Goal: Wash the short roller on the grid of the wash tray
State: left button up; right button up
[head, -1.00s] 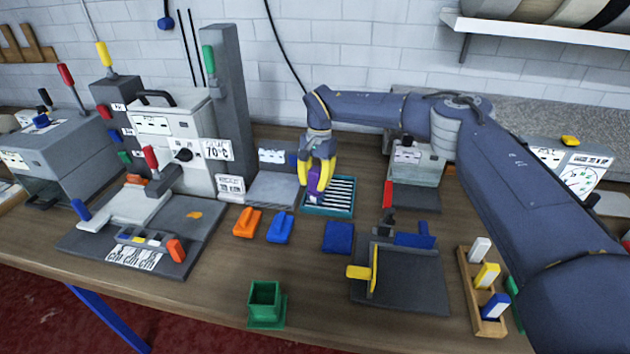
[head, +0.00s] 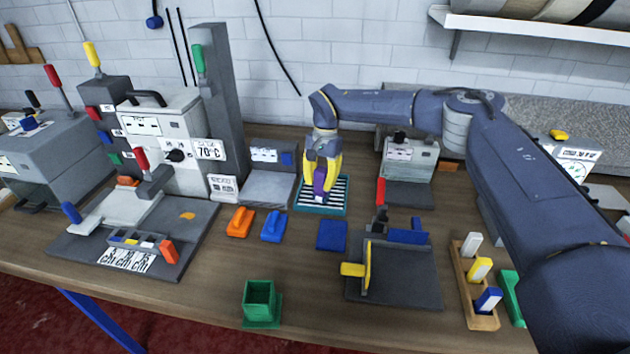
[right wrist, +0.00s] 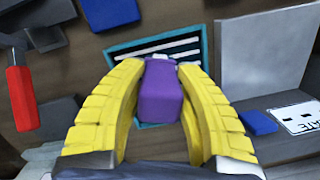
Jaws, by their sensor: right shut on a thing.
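My right gripper (head: 322,178) has yellow fingers and is shut on a purple block-like handle (head: 320,180), which I take to be the short roller. The purple handle (right wrist: 160,92) also shows between the fingers in the right wrist view, with a small pale part at its far end. The wash tray (head: 303,207) is teal with a grid of white bars, and the gripper holds the roller over it. The tray (right wrist: 203,50) lies behind the roller in the right wrist view. I cannot tell whether the roller touches the grid. My left gripper is not in view.
Orange (head: 240,222) and blue (head: 274,226) blocks and a blue pad (head: 332,235) lie in front of the tray. A green cup (head: 260,300) stands at the front edge. A grey machine (head: 411,155) stands right of the tray, a grey station (head: 268,185) left.

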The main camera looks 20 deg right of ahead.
jog(key=shift+s+d+f, duration=0.1)
jog(key=shift+s+d, duration=0.35)
jog(key=shift+d, duration=0.4)
jog(key=shift+s+d+f, duration=0.1)
jog(key=shift+s+d, duration=0.3)
jog(key=shift+d, duration=0.4)
jog(key=shift+w+a, duration=0.1)
jog(key=shift+a, duration=0.05)
jog(key=shift+w+a+r, duration=0.1)
jog(key=shift+w+a, duration=0.4)
jog(key=shift+a, duration=0.55)
jog(key=shift+w+a+f, duration=0.1)
jog(key=shift+w+a, duration=0.45)
jog(key=shift+a, duration=0.55)
jog(key=shift+w+a+r, duration=0.1)
jog(key=shift+w+a, duration=0.4)
jog(key=shift+a, duration=0.55)
jog(key=shift+d, duration=0.1)
jog(key=shift+s+d+r, duration=0.1)
jog(key=shift+s+d, duration=0.3)
jog(key=shift+d, duration=0.4)
jog(key=shift+s+d, duration=0.4)
jog(key=shift+d, duration=0.4)
jog(key=shift+s+d+f, duration=0.1)
jog(key=shift+s+d, duration=0.35)
jog(key=shift+d, duration=0.4)
jog(key=shift+s+d+f, duration=0.1)
jog(key=shift+s+d, duration=0.3)
jog(key=shift+d, duration=0.45)
jog(key=shift+a, duration=0.1)
